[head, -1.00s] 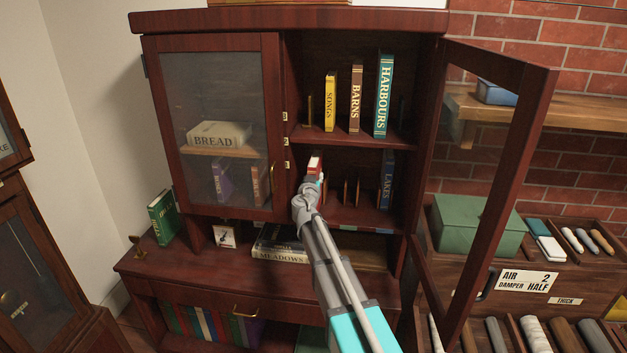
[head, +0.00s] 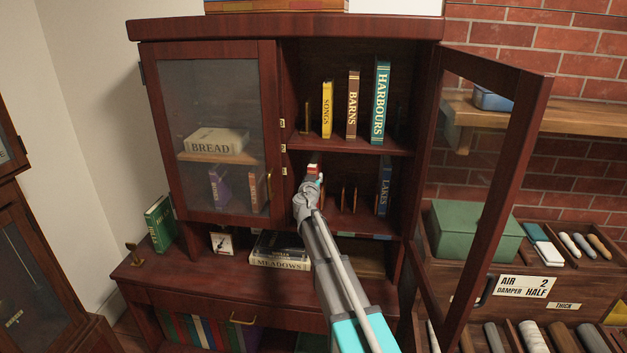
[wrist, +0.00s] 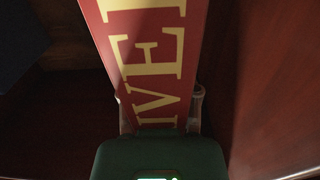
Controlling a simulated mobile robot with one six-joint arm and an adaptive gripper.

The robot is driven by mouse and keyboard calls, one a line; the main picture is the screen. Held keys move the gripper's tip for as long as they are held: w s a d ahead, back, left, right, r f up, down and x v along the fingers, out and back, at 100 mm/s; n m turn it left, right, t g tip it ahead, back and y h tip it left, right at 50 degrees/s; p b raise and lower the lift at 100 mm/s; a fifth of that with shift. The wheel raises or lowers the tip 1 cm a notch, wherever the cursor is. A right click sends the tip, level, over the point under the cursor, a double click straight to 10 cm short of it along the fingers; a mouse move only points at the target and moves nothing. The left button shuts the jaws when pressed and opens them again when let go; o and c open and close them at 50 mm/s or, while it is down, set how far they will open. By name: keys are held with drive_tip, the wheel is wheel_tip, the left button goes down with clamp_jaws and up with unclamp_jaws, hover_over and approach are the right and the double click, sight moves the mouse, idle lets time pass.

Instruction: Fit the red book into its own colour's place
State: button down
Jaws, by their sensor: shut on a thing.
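The red book (head: 314,168) is in my gripper (head: 315,184), at the left end of the lower open shelf in the cabinet. In the wrist view the red book (wrist: 150,60) has large yellow letters on its face, and my gripper (wrist: 160,108) is shut on its near end. A dark red-brown wooden wall (wrist: 270,90) runs close along its right side there. My gripper and arm hide part of the shelf below, so I cannot tell whether the book touches the shelf floor. Coloured strips (head: 378,237) mark the lower shelf's front edge, partly hidden by my arm.
Thin upright dividers (head: 343,197) and the blue LAKES book (head: 385,185) stand right of my gripper. SONGS (head: 327,110), BARNS (head: 352,105) and HARBOURS (head: 380,102) stand on the shelf above. The right glass door (head: 492,190) is swung open; the left door (head: 215,130) is shut.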

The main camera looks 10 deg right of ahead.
drive_tip(key=shift+w+f+b, duration=0.2)
drive_tip(key=shift+f+b, duration=0.25)
idle(0.3)
drive_tip(key=shift+c, duration=1.2)
unclamp_jaws()
drive_tip(key=shift+s, duration=0.15)
drive_tip(key=v, duration=1.1)
drive_tip(key=shift+s, duration=0.4)
